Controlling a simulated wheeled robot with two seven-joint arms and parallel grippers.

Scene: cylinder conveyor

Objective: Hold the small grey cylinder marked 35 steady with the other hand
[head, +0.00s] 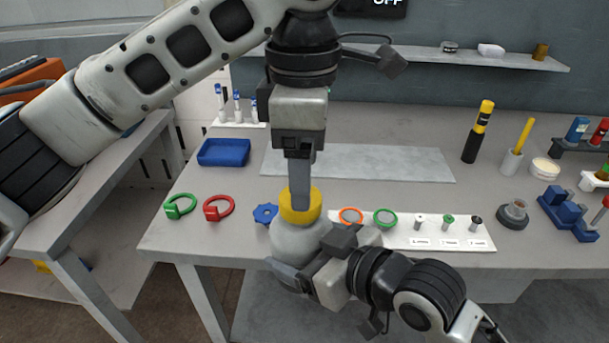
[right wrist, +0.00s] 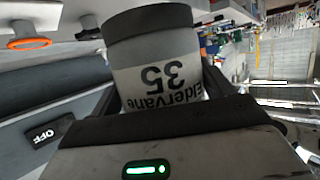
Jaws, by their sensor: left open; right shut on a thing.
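The small grey cylinder (head: 295,238) with a yellow top (head: 301,217) is upright at the front edge of the table. In the right wrist view the grey cylinder (right wrist: 155,65) shows "35" and "Eldervane" upside down. My right gripper (head: 292,274) is shut on its lower body from the right. My left gripper (head: 301,200) points straight down with its fingers at the yellow top. It is open; seen edge-on, one finger hides the other, and I cannot tell whether they touch the top.
Green (head: 181,206) and red (head: 219,208) ring-shaped pieces and a blue knob (head: 265,213) lie left of the cylinder. A white strip (head: 430,236) with small pegs lies to the right. A blue tray (head: 223,152) and a pale grey mat (head: 390,164) lie behind.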

